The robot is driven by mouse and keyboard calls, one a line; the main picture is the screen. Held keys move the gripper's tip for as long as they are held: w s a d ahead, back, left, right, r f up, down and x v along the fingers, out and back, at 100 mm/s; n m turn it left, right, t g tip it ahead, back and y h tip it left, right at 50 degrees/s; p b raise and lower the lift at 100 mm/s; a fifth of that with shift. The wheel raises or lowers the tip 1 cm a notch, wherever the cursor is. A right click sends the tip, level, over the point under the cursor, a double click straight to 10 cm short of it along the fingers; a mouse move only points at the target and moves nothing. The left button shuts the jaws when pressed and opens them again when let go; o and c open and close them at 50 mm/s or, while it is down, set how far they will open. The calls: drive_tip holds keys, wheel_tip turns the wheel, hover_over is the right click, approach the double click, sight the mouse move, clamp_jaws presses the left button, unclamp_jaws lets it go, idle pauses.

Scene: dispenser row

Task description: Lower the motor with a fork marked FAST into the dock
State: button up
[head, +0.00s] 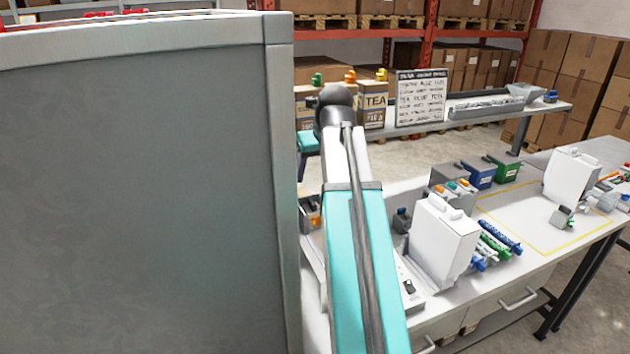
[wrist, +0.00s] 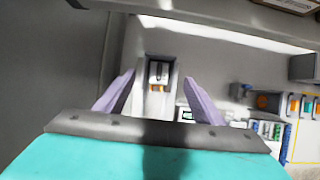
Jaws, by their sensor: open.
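My gripper (wrist: 160,98) shows in the wrist view as two purple fingers, spread apart with nothing between them. A narrow grey holder (wrist: 172,78) lies beyond and between the fingertips. It contains a small dark and light part with an orange band (wrist: 157,88). What looks like the same holder shows beside my arm in the head view (head: 311,212). I cannot tell whether it is the dock or whether that part is the motor. No FAST marking is legible in either view. My arm hides my gripper in the head view.
A large grey panel (head: 140,190) fills the left of the head view, close to my arm. The yellow-outlined area (head: 525,215) is mostly clear.

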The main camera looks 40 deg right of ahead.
drive_tip(key=shift+v, duration=1.3)
